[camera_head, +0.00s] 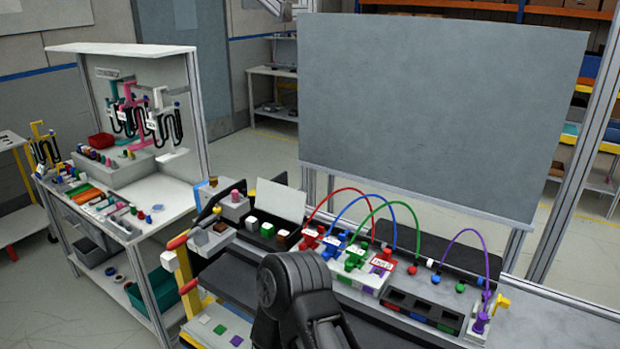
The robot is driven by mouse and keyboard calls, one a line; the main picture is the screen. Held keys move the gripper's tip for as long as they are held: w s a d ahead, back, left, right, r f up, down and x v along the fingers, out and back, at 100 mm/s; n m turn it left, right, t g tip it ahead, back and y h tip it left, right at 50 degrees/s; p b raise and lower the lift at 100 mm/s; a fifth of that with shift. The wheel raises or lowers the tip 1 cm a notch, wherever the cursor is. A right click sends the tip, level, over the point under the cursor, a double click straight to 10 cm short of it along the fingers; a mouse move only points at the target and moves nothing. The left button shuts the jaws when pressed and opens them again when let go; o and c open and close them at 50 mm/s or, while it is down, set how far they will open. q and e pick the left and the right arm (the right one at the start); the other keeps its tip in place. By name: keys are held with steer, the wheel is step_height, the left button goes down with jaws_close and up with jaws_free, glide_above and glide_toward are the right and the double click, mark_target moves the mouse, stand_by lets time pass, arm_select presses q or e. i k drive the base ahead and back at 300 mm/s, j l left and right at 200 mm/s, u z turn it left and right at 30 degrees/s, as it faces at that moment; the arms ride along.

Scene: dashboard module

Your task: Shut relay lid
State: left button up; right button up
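A dark relay box (285,241) stands on the left part of the dashboard module, with several relay-like blocks, brown, white and green, in a row inside it. A pale flat panel (281,198) stands tilted up at the back of this box; it looks like the relay lid, standing open. One of my black arm links rises from the bottom middle, in front of the module and below the box. No gripper fingers show on either arm, so I cannot tell where the grippers are relative to the lid.
Red, blue, green and purple cables (479,231) arch above the connectors right of the box. Dark square sockets (420,309) lie at the front right. A large grey board (430,110) stands behind. A white side bench (165,195) with tools stands at left.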

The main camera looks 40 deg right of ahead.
mark_target(288, 203)
steer(key=i+j+z, duration=0.1)
steer(key=i+z, duration=0.15)
steer(key=z, duration=0.2)
steer(key=i+j+z, duration=0.15)
steer(key=z, duration=0.25)
steer(key=i+j+z, duration=0.25)
steer(key=z, duration=0.2)
steer(key=i+j+z, duration=0.1)
steer(key=j+z, duration=0.3)
steer(key=i+j+z, duration=0.15)
steer(key=z, duration=0.3)
steer(key=j+z, duration=0.35)
steer(key=j, duration=0.15)
steer(key=j+z, duration=0.35)
steer(key=j, duration=0.2)
steer(key=k+j+z, duration=0.1)
steer(key=j+z, duration=0.3)
steer(key=j, duration=0.1)
